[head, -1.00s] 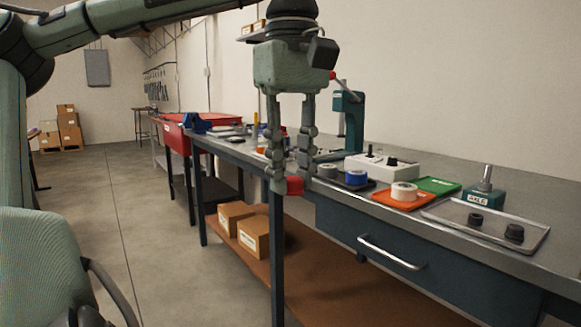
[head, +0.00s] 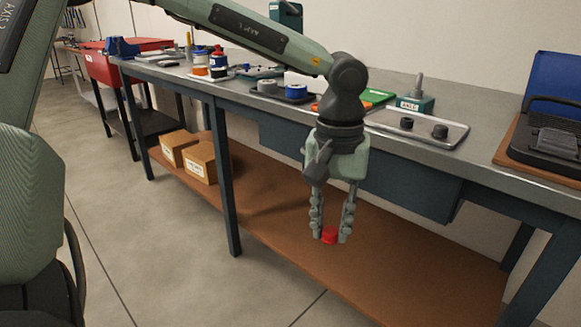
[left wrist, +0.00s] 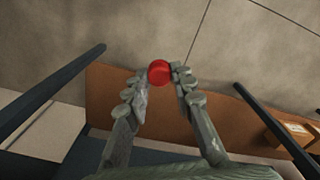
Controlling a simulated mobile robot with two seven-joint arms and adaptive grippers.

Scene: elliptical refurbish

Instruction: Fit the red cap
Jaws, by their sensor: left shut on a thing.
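My left gripper (head: 331,236) is shut on the red cap (head: 329,235) and points down in front of the bench, below the level of its top. In the left wrist view the red cap (left wrist: 160,72) sits between the fingertips of the left gripper (left wrist: 158,80). On the bench a green block with a metal post and a label (head: 411,104) stands behind a grey tray (head: 455,137) with two black round parts. My right gripper is not in view.
The steel bench (head: 480,120) has a blue drawer front and a brown lower shelf (head: 300,245) with two cardboard boxes (head: 199,160). A black device (head: 556,145) stands at the right. Several spools and a green mat (head: 378,97) lie on the bench. The floor in front is clear.

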